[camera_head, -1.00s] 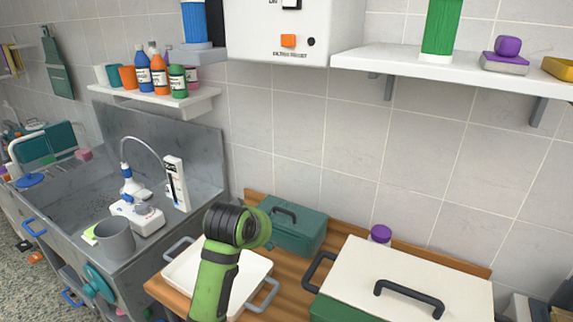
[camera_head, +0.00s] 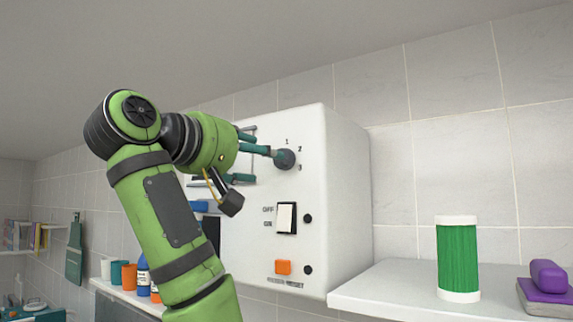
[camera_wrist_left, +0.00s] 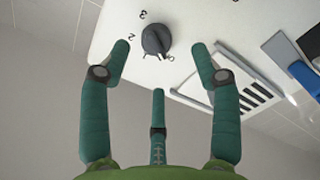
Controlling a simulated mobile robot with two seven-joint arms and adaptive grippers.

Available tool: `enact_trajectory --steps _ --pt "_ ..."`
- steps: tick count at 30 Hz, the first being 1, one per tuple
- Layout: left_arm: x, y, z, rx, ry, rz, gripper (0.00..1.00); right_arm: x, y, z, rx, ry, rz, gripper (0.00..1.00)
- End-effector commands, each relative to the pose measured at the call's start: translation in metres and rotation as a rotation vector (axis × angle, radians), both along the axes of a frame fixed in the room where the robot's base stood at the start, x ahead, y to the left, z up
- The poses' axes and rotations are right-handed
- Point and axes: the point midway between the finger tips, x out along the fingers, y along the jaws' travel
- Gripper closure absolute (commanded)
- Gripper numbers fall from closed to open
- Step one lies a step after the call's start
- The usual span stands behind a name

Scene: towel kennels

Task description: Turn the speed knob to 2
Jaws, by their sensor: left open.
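The speed knob (camera_head: 285,159) is a dark grey round knob on the front of a white wall box (camera_head: 340,200), with marks 1, 2 and 3 beside it in the head view. In the left wrist view the knob (camera_wrist_left: 156,40) shows between my fingertips, with marks 3 and 2 on its left. Its pointer seems turned to the lower right there, away from the 2, but I cannot read it surely. My left gripper (camera_head: 266,150) is open, its teal fingers close to the knob; the left wrist view shows the fingers (camera_wrist_left: 161,58) spread, apparently not touching it. My right gripper is out of view.
Below the knob are an OFF/ON rocker switch (camera_head: 287,218) and an orange reset button (camera_head: 283,267). A shelf (camera_head: 390,300) on the right holds a green-and-white cylinder (camera_head: 458,260) and a purple item (camera_head: 547,278). A vent-like slotted panel (camera_wrist_left: 236,93) shows near the knob.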

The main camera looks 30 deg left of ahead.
Motion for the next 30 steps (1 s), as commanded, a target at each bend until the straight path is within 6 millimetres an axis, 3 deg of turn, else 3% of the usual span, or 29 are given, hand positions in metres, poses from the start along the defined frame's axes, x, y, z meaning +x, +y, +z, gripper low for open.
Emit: enact_trajectory --steps 4,16,27,30 --pt "0.004 -0.002 0.009 -0.008 -0.006 -0.008 0.37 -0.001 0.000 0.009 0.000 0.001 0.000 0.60" --pt "0.059 -0.010 0.009 -0.006 -0.006 -0.006 0.37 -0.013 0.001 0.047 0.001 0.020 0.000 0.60" --pt "0.065 -0.010 0.006 -0.006 -0.009 -0.005 0.37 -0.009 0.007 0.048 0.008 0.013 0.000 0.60" --pt "0.065 -0.010 0.006 -0.006 -0.009 -0.005 0.77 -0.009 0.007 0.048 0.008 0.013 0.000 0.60"
